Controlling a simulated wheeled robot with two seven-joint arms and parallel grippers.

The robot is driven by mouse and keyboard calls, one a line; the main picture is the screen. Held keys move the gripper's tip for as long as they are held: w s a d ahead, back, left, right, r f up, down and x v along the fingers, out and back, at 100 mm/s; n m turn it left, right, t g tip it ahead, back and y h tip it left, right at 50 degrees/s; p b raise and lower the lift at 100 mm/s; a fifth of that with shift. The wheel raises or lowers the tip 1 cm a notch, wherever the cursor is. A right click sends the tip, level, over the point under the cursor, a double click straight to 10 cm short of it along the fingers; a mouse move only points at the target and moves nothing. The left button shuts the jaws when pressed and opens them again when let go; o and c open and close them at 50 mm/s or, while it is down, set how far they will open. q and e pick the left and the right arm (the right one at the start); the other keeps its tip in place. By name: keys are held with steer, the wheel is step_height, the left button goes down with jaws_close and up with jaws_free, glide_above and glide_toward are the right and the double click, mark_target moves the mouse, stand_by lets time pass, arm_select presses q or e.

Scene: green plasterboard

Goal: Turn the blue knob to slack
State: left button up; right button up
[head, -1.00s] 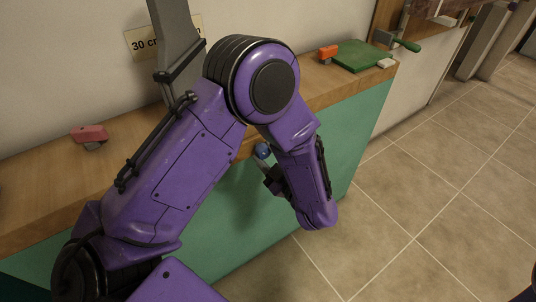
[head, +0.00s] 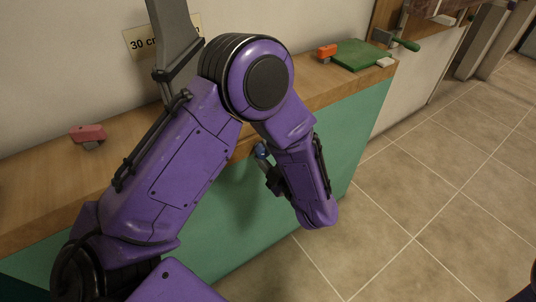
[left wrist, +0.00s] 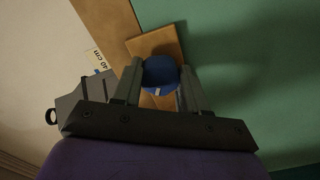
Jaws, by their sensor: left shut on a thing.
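The blue knob (left wrist: 160,74) sits on a small wooden block (left wrist: 160,44) at the edge of the wooden counter, in front of the green panel. My left gripper (left wrist: 161,80) is shut on the knob, with one finger on each side of it in the left wrist view. In the head view the knob (head: 261,150) shows only partly, just left of my purple forearm, with the left gripper (head: 265,160) at it. A small pale mark shows on the knob's face in the left wrist view. My right gripper is not in view.
A red-handled tool (head: 88,134) lies on the counter at left. A green board (head: 362,55), an orange-red item (head: 327,52) and a green-handled tool (head: 405,44) are at the far right end. The tiled floor (head: 430,190) at right is clear.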

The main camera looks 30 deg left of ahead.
arm_select(q)
steer(key=shift+w+a+r, duration=0.15)
steer(key=shift+w+r, duration=0.1)
steer(key=shift+r, duration=0.05)
steer(key=o, duration=1.1)
steer(key=shift+a+f, duration=0.1)
steer(key=shift+c, duration=0.2)
steer(key=shift+w+a+f, duration=0.1)
steer(key=shift+a+f, duration=0.05)
steer(key=shift+f, duration=0.05)
steer(key=shift+d, duration=0.45)
steer(key=b+v, duration=0.1)
steer(key=v, duration=0.8)
steer(key=shift+s+d, duration=0.25)
steer(key=shift+d, duration=0.1)
